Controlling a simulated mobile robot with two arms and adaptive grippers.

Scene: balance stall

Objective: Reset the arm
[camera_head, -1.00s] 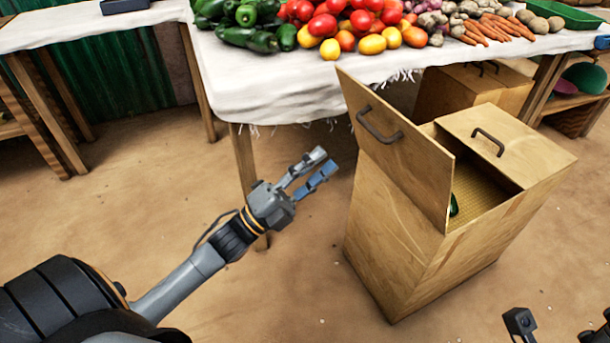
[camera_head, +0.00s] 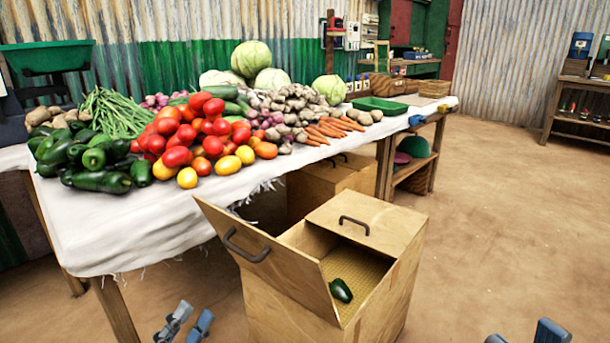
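My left gripper (camera_head: 187,325) shows at the bottom edge, left of the wooden box. Its two fingers are apart with nothing between them. My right gripper (camera_head: 524,337) is only partly in view at the bottom right, with its fingertips apart and no object seen between them. The wooden box (camera_head: 382,280) stands between the grippers, with one handled lid panel (camera_head: 275,265) tilted up on its left side and another lid panel (camera_head: 370,222) lying flat at the back. A dark green pepper (camera_head: 341,290) lies inside the box. Neither gripper touches the box.
A table with a white cloth (camera_head: 120,225) stands behind the box, bearing tomatoes (camera_head: 200,130), green peppers (camera_head: 100,158), potatoes and carrots (camera_head: 330,129). A second wooden box (camera_head: 322,182) is under the table. The sandy floor (camera_head: 500,220) to the right is clear.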

